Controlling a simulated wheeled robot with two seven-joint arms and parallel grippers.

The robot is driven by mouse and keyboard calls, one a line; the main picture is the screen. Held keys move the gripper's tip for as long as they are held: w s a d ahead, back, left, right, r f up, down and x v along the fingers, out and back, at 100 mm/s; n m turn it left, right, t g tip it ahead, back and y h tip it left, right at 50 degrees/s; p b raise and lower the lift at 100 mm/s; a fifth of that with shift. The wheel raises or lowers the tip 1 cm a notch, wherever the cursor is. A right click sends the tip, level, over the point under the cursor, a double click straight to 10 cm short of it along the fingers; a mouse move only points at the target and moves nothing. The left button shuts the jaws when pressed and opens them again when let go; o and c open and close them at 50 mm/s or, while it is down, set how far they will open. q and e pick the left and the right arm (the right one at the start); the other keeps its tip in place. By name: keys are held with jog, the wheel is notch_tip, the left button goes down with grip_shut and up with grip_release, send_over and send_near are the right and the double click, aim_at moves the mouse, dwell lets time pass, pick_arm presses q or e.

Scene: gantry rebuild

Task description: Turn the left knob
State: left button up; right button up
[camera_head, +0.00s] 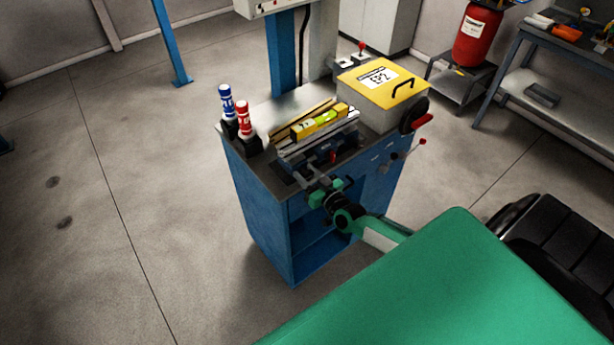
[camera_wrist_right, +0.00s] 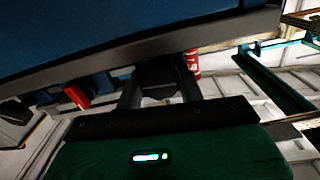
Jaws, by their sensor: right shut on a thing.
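My right gripper (camera_head: 310,181) reaches the front edge of the blue cabinet's (camera_head: 262,205) top in the head view. In the right wrist view its two dark fingers (camera_wrist_right: 159,92) stand on either side of a dark, rounded knob (camera_wrist_right: 158,76), and the gripper is shut on it. In the head view the gripper hides this knob, and its turn angle cannot be read. A small red part (camera_head: 333,157) shows just right of the gripper; a red part also shows in the wrist view (camera_wrist_right: 77,96). My left gripper is not in view.
A blue bottle (camera_head: 227,101) and a red bottle (camera_head: 244,118) stand on the cabinet's left side. A yellow level (camera_head: 319,122) lies behind the gripper. A yellow-lidded box (camera_head: 382,80) stands at the right, beside a red-handled lever (camera_head: 422,121). The floor at left is clear.

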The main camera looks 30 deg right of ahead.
jog(key=shift+m, duration=0.5)
jog(key=o, duration=1)
jog(key=shift+s+d+b, duration=0.2)
jog(key=shift+s+b, duration=0.35)
jog(key=shift+s, duration=1.75)
jog(key=shift+s+d+b, duration=0.15)
jog(key=shift+s+b, duration=0.4)
jog(key=shift+s, duration=1.75)
jog(key=shift+s+d+b, duration=0.2)
jog(key=shift+s+b, duration=0.35)
jog(key=shift+s, duration=1.75)
jog(key=shift+f, duration=0.1)
